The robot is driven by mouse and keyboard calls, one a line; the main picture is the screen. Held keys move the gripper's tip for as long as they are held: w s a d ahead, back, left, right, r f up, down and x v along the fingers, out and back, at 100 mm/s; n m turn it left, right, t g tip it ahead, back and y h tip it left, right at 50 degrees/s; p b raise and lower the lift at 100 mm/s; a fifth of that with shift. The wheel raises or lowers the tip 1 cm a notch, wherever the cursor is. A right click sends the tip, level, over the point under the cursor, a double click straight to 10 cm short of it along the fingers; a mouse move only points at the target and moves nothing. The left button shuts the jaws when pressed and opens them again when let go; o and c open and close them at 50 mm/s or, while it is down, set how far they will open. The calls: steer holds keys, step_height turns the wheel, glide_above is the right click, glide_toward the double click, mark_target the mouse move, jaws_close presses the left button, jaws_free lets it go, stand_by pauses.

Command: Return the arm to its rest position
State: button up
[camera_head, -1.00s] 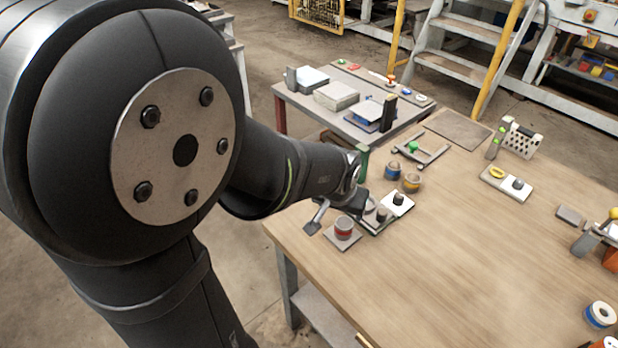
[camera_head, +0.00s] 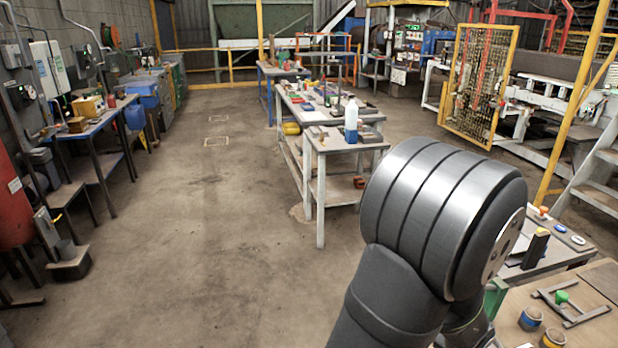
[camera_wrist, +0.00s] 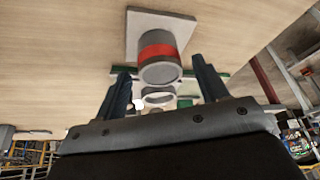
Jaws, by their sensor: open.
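My gripper (camera_wrist: 165,88) is open in the wrist view, with a dark finger on each side and nothing held between them. A grey cylinder with a red band (camera_wrist: 158,50) stands on a pale square plate (camera_wrist: 183,28) just beyond the fingertips, apparently apart from them. A grey ring (camera_wrist: 158,94) shows between the fingers; its distance is hard to tell. In the head view my large dark arm joint fills the lower right, and my gripper is hidden behind it or out of frame.
The wooden workbench (camera_head: 597,335) is at the lower right, with a green-knobbed fixture (camera_head: 561,297), a blue-banded cylinder (camera_head: 531,318) and a yellow-banded one (camera_head: 553,338). A grey side table (camera_head: 572,254) adjoins it. A white bottle (camera_head: 351,120) stands on a farther bench. Open floor lies left.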

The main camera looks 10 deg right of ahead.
steer(key=shift+w+d+f, duration=0.1)
steer(key=shift+d+f, duration=0.1)
steer(key=shift+f, duration=0.4)
steer(key=shift+r, duration=0.1)
